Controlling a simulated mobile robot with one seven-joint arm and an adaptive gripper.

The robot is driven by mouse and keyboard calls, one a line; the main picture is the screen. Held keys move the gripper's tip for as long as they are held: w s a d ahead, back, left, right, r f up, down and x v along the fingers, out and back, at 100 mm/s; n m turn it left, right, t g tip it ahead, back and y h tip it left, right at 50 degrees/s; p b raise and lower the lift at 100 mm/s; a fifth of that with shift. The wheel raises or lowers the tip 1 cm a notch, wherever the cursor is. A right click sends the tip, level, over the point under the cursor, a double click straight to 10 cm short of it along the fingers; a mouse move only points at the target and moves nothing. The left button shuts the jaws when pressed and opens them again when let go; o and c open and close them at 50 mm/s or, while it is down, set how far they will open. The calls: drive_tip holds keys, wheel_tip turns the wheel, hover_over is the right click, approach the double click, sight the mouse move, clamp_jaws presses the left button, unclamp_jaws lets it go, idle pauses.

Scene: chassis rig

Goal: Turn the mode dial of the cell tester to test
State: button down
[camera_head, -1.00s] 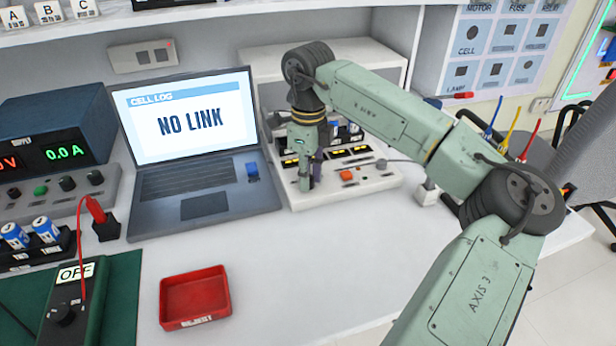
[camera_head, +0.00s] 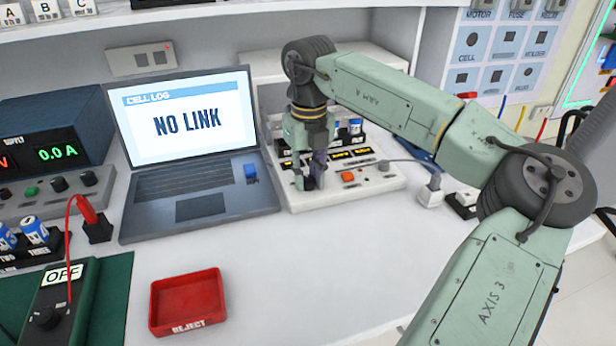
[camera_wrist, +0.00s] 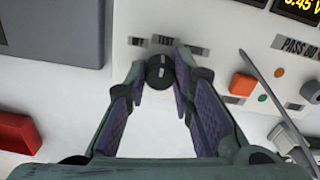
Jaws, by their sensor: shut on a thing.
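The cell tester (camera_head: 375,186) is a pale box behind the middle of the bench, right of the laptop. Its mode dial (camera_wrist: 160,72) is a small round black knob with a light mark, under a TEST label (camera_wrist: 166,39) and a shorter, unclear label to its left. My gripper (camera_wrist: 161,70) points down with its purple-padded fingers closed on either side of the dial. In the head view my gripper (camera_head: 308,182) is at the tester's left front, largely covering the dial. I cannot tell for certain which label the dial's mark points to.
An orange button (camera_wrist: 243,84) and a grey cable (camera_wrist: 262,80) lie right of the dial. The laptop (camera_head: 195,190) reads NO LINK and stands close on the left. A red reject tray (camera_head: 187,300) sits in front. The bench's front middle is clear.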

sight(309, 178)
idle(0.3)
drive_tip(key=c, duration=1.4)
unclamp_jaws()
drive_tip(key=shift+o, duration=0.2)
wheel_tip(309, 178, up, 12)
drive_tip(key=shift+d, duration=0.1)
